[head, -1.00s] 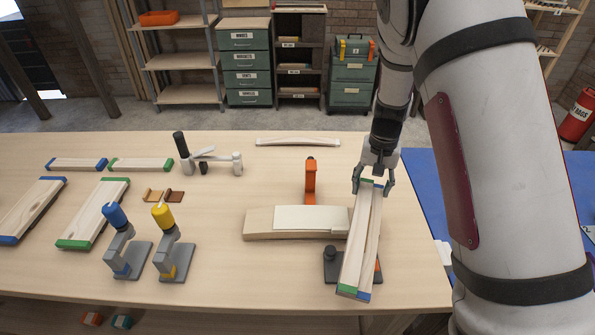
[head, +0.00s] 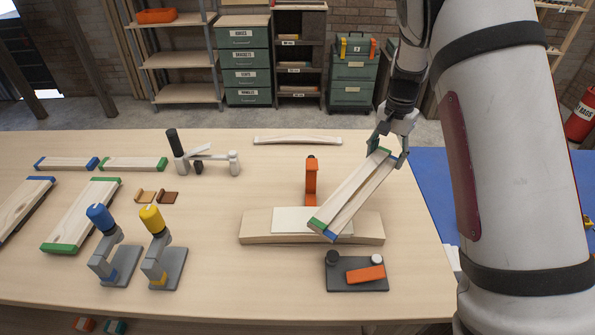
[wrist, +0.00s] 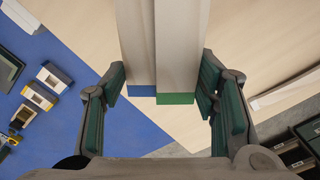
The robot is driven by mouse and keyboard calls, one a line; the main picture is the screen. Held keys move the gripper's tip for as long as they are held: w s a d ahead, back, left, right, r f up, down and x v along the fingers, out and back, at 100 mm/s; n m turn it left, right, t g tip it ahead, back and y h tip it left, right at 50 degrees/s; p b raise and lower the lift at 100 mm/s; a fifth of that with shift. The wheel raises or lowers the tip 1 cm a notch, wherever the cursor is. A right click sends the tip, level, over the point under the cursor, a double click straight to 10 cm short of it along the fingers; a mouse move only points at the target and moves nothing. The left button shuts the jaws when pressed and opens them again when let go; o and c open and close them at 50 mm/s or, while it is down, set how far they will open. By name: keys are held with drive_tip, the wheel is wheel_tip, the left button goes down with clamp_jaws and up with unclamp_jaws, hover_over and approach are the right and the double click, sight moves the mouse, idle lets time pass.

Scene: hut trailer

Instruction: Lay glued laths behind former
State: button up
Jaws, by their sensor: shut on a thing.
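My gripper (head: 392,146) is shut on a pair of pale wooden laths (head: 352,192) lying side by side, one with green ends and one with blue ends. It grips them at their far right end. The laths slant down to the left, their near end over the curved wooden former (head: 365,228) and the pale flat sheet (head: 290,218) on it. I cannot tell whether that end touches. In the wrist view the fingers (wrist: 165,95) stand on both sides of the blue-ended lath (wrist: 138,60) and green-ended lath (wrist: 180,60). An orange upright stop (head: 311,182) stands behind the former.
A dark base with an orange bar (head: 365,274) lies in front of the former. Blue (head: 110,245) and yellow (head: 162,250) clamp-like tools stand at left. More laths (head: 85,215) lie further left. A curved pale strip (head: 298,140) lies at the back.

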drive_tip(key=w+d+r+m+b, duration=0.3)
drive_tip(key=w+d+m+b, duration=0.25)
drive_tip(key=m, duration=0.75)
drive_tip(key=shift+m, duration=0.8)
drive_tip(key=f, duration=0.3)
drive_tip(key=d+f+b, duration=0.1)
drive_tip(key=f, duration=0.3)
drive_tip(key=f+b, duration=0.1)
drive_tip(key=f, duration=0.3)
drive_tip(key=shift+w+d+f, duration=0.15)
drive_tip(key=shift+w+f, duration=0.1)
drive_tip(key=shift+w, duration=0.15)
drive_tip(key=shift+f, duration=0.3)
drive_tip(key=p, duration=0.3)
hover_over(336, 181)
drive_tip(key=shift+d, duration=0.25)
drive_tip(key=shift+a+f, duration=0.15)
drive_tip(key=shift+f, duration=0.75)
drive_tip(key=shift+a+f, duration=0.15)
drive_tip(key=shift+f, duration=0.85)
drive_tip(key=o, duration=1.2)
